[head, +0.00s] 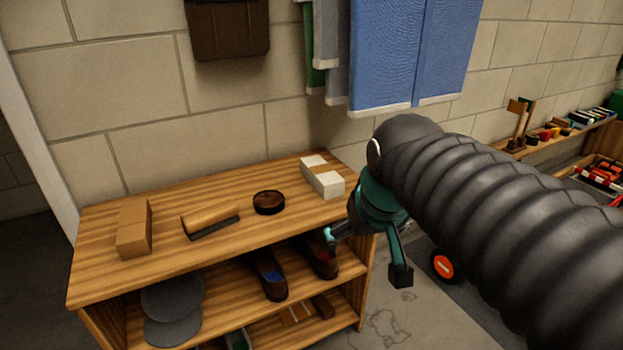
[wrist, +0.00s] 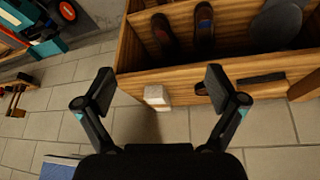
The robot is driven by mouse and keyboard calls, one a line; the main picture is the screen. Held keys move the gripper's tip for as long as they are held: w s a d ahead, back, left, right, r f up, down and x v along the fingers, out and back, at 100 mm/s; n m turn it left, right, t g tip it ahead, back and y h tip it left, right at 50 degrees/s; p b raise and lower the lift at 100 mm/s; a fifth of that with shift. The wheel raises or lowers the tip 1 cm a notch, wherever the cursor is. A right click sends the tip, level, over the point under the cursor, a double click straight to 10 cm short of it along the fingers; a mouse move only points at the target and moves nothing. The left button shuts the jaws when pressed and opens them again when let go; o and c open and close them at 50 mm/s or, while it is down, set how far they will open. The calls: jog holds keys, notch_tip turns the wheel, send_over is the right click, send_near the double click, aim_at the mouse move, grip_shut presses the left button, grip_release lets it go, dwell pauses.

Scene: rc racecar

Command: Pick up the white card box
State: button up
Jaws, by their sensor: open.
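A round dark tin (head: 269,203), a wooden-backed brush (head: 210,220) and a tan box (head: 134,228) stand left on the top. Shoes (head: 268,274) and grey discs (head: 172,305) are on the shelf below. Cloths (head: 400,50) hang on the wall above.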

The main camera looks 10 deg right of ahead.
jog(key=w+r+n, duration=0.1)
jog(key=w+r, duration=0.3)
jog(key=w, duration=0.9)
jog(key=n+g+b, duration=0.1)
jog(key=g, duration=0.1)
send_near(321, 170)
jog(key=shift+h, duration=0.3)
jog(key=x, duration=0.2)
jog(key=b+x, duration=0.1)
jog(key=x, duration=0.2)
jog(key=shift+s+a+f+b, duration=0.2)
jog(key=shift+a+f+b, duration=0.1)
jog(key=shift+f+b, duration=0.1)
jog(key=shift+w+b+x, duration=0.2)
jog(key=shift+x, duration=1.05)
jog(key=shift+w+b+x, duration=0.2)
jog(key=shift+w+x, duration=0.05)
jog(key=shift+x, duration=1.05)
jog(key=shift+d+r, duration=0.1)
jog(key=shift+r, duration=0.05)
jog(key=c, duration=1.2)
